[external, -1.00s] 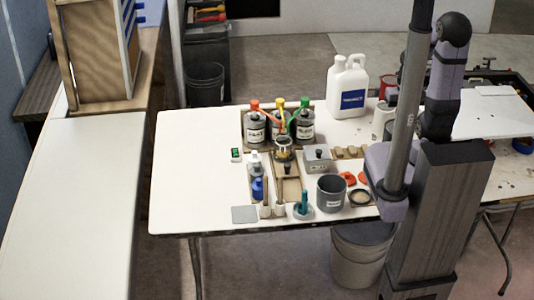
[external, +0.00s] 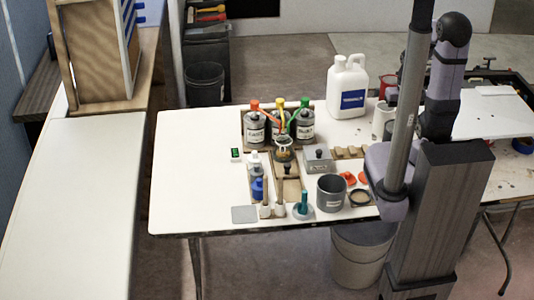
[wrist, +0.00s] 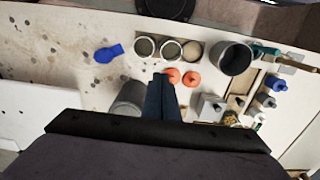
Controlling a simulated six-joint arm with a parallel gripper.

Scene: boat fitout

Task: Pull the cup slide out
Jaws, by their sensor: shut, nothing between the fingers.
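What looks like the cup slide (external: 291,190) is a narrow wooden tray in the middle of the white table. A dark knob (external: 287,170) stands at its far end, just in front of a small metal cup (external: 284,148). In the wrist view, the wooden tray (wrist: 238,102) lies right of my gripper, partly crowded by other items. My gripper (wrist: 161,84) is shut and empty, high above the table and apart from the slide. The external view does not show my fingers.
Three labelled tins (external: 279,125) stand behind the cup. A grey pot (external: 331,194), a lidded grey box (external: 318,160) and orange pieces (external: 348,178) are to the right. Small bottles (external: 257,186) are to the left. A white jug (external: 347,88) stands behind. The table's left part is clear.

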